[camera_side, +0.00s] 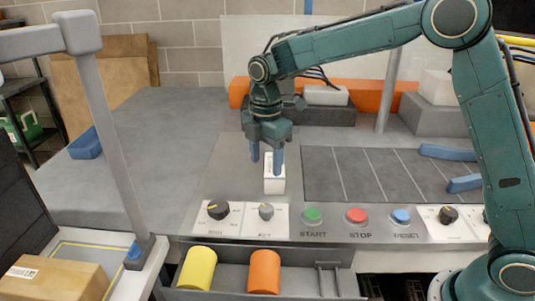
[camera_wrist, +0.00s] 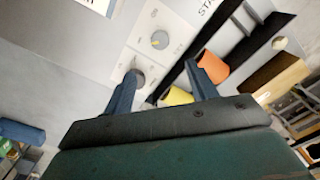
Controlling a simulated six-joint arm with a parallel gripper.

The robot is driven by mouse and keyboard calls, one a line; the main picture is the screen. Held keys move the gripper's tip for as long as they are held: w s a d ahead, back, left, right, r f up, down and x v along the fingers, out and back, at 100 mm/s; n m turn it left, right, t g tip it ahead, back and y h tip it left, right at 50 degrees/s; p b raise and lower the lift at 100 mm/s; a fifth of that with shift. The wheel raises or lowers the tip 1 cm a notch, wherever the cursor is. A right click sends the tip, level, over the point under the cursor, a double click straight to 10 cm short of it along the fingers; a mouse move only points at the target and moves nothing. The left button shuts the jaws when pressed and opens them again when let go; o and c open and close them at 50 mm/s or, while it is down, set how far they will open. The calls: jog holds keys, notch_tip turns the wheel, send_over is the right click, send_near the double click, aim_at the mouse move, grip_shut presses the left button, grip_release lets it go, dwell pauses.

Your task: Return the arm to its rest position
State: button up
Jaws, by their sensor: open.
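My gripper (camera_side: 266,162) hangs from my green arm over the control console, with its blue fingers apart and nothing seen between them. A small white block with a dark mark (camera_side: 274,180) stands on the console just below the fingers; one fingertip overlaps its top in the side view, and I cannot tell whether they touch. In the wrist view the open fingers (camera_wrist: 162,84) frame the console front, with a dial knob (camera_wrist: 158,40) between and beyond them.
The console carries another knob (camera_side: 218,209), a green START (camera_side: 312,214), red STOP (camera_side: 357,215) and blue RESET button (camera_side: 401,216). A yellow cylinder (camera_side: 197,269) and an orange cylinder (camera_side: 264,272) lie in the front tray. A grey post (camera_side: 110,140) rises at left. The left grey surface is mostly clear.

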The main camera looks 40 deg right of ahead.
jog(key=s+d+r+m+t, duration=0.1)
jog(key=s+d+r+m, duration=0.3)
jog(key=s, duration=0.3)
jog(key=s+d+r+m+t, duration=0.2)
jog(key=s+r+m, duration=0.2)
jog(key=s+r, duration=0.2)
jog(key=s+d+f+m+t, duration=0.1)
jog(key=s+d+m+t, duration=0.1)
jog(key=s+m, duration=0.8)
jog(key=shift+s+d+t, duration=0.3)
jog(key=shift+s+d, duration=0.5)
jog(key=shift+s, duration=2.65)
